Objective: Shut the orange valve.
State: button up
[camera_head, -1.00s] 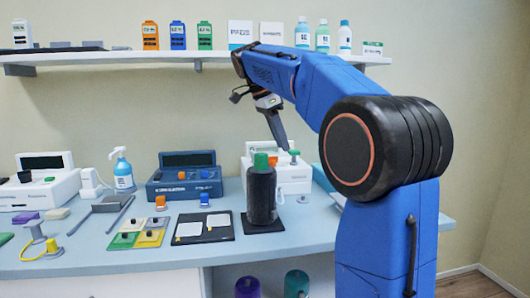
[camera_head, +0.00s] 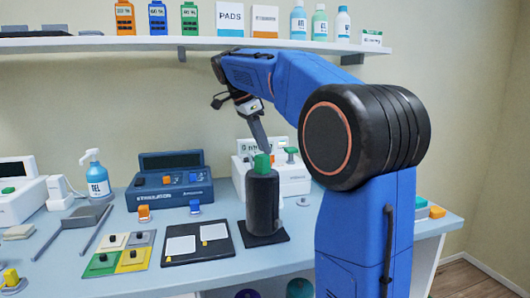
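A small orange valve-like piece (camera_head: 144,212) stands on the counter in front of a dark blue device (camera_head: 170,188). A similar blue piece (camera_head: 194,206) stands to its right. A smaller orange knob (camera_head: 166,179) is on the device's face; I cannot tell for sure which orange part is the valve. My gripper (camera_head: 263,147) points down at the end of the blue arm, seen side-on by the green cap of a dark bottle (camera_head: 262,203). It is well right of both orange parts. Its finger gap is not visible, and I cannot tell whether it touches the cap.
The dark bottle stands on a black mat (camera_head: 270,239). A black board with white cards (camera_head: 197,243) and a four-coloured panel (camera_head: 118,252) lie in front. A white device (camera_head: 293,176) is behind the bottle. A spray bottle (camera_head: 96,180) stands left. A shelf (camera_head: 100,43) runs above.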

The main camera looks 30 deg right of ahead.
jog(key=shift+x, duration=1.5)
grip_shut()
